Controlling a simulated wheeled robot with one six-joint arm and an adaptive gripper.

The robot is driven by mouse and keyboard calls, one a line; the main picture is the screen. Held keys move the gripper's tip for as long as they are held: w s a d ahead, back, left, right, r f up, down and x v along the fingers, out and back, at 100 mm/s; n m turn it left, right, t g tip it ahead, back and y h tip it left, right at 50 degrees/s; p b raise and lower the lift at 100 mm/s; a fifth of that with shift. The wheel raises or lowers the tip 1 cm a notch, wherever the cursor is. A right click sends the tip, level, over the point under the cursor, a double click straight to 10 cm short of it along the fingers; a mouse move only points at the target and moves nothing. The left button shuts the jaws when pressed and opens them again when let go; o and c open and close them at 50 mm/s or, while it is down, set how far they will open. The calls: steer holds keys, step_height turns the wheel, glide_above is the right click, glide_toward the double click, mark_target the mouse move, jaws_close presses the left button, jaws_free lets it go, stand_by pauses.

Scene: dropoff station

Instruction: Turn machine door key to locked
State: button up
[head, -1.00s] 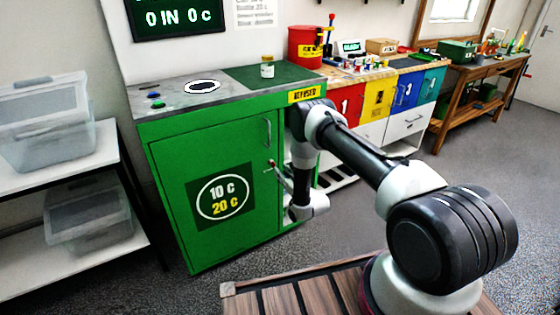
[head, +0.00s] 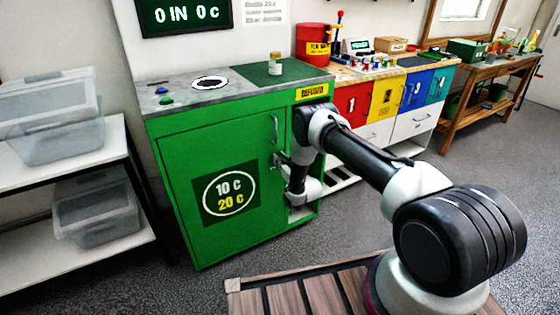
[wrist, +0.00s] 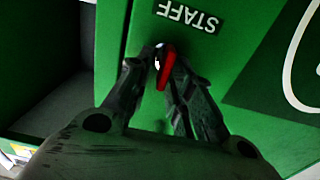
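The machine is a green cabinet, and its door (head: 228,222) stands flush in the front with a vertical handle (head: 274,128) at its upper right. The red door key (wrist: 166,69) shows in the wrist view, just below an upside-down STAFF label (wrist: 188,15). The key's red grip is slanted, with its top toward the right. My gripper (wrist: 162,58) has its two fingers drawn in close on either side of the key, and looks shut on it. In the head view my gripper (head: 280,159) is at the door's right edge, below the handle; the key is hidden there.
An open compartment (wrist: 55,100) lies beside the door, dark inside. A shelf with clear bins (head: 55,130) stands at the left. A jar (head: 275,64) stands on the green top. Coloured drawers (head: 385,100) stand to the right.

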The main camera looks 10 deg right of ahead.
jaws_close()
steer(key=shift+m, duration=0.4)
steer(key=m, duration=0.2)
steer(key=d+m, duration=0.1)
steer(key=m, duration=0.5)
steer(key=shift+w+d+f, duration=0.15)
steer(key=shift+w+f, duration=0.05)
steer(key=shift+f, duration=0.1)
steer(key=m, duration=0.6)
steer(key=f+m, duration=0.1)
steer(key=m, duration=0.2)
steer(key=shift+d+f, duration=0.1)
steer(key=shift+d, duration=0.15)
